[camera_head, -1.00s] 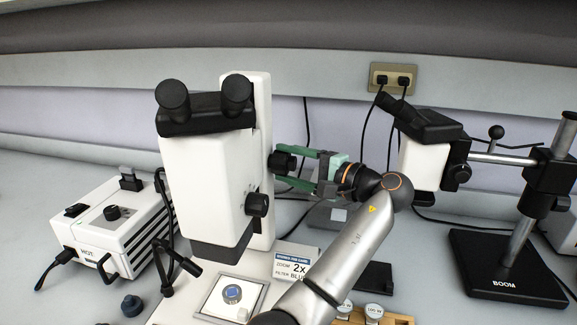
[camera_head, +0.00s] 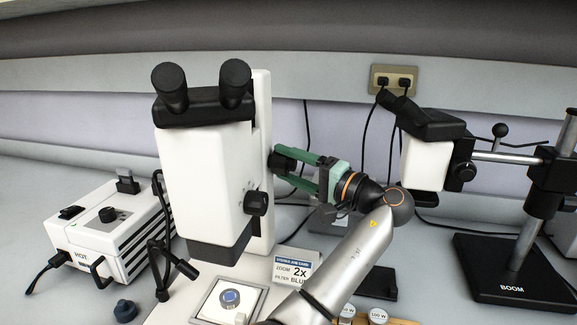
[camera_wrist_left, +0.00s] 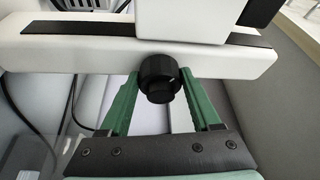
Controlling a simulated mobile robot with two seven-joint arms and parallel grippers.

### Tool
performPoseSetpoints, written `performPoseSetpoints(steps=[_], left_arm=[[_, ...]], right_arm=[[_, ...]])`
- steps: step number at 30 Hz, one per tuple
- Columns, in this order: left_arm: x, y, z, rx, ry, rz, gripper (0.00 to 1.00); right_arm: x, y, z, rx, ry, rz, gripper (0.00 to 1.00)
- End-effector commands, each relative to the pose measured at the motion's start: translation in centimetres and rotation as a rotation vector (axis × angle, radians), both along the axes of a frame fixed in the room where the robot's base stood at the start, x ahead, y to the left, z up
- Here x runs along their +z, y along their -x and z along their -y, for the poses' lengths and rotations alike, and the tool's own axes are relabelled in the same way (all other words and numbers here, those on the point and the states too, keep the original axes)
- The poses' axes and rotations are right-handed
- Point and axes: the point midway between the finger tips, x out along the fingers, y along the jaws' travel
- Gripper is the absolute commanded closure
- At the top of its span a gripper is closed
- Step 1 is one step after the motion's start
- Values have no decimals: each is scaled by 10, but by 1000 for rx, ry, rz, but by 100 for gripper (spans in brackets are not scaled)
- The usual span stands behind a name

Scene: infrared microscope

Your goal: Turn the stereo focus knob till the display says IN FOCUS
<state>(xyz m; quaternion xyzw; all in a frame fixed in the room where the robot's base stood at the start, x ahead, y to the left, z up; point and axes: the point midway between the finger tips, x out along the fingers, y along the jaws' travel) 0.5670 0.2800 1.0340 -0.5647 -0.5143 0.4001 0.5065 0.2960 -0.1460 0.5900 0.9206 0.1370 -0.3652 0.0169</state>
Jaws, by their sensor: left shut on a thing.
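The white stereo microscope (camera_head: 205,180) with black eyepieces stands left of centre in the head view. The black focus knob (camera_head: 281,161) is on the right side of its white column (camera_head: 261,120). It also shows in the left wrist view (camera_wrist_left: 159,77). My left gripper (camera_head: 290,170) has green fingers, one on each side of this knob, and is shut on it. In the left wrist view the fingers (camera_wrist_left: 158,95) flank the knob. A second black knob (camera_head: 256,204) sits lower on the microscope head. No IN FOCUS text is readable. My right gripper is out of view.
A card (camera_head: 297,269) reads zoom 2x, filter blue. A sample with a blue disc (camera_head: 230,297) lies on the stage. A white lamp box (camera_head: 110,235) stands left. A boom microscope (camera_head: 428,165) stands right. Dark cables hang behind my gripper.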

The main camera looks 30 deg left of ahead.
Motion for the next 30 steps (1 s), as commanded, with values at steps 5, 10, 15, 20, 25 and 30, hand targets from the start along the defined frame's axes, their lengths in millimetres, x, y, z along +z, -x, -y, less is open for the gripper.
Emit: performPoseSetpoints(steps=[5,10,15,20,25,30], left_arm=[[0,0,0,2,1,-1,35],[0,0,0,1,1,-1,16],[0,0,0,1,1,-1,6],[0,0,0,1,1,-1,6],[-1,2,13,0,1,-2,6],[-3,6,47,-3,1,-2,6]], right_arm=[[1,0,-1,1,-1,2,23],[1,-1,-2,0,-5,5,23],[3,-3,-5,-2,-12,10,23],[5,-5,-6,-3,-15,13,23],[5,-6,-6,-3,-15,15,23],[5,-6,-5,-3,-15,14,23]])
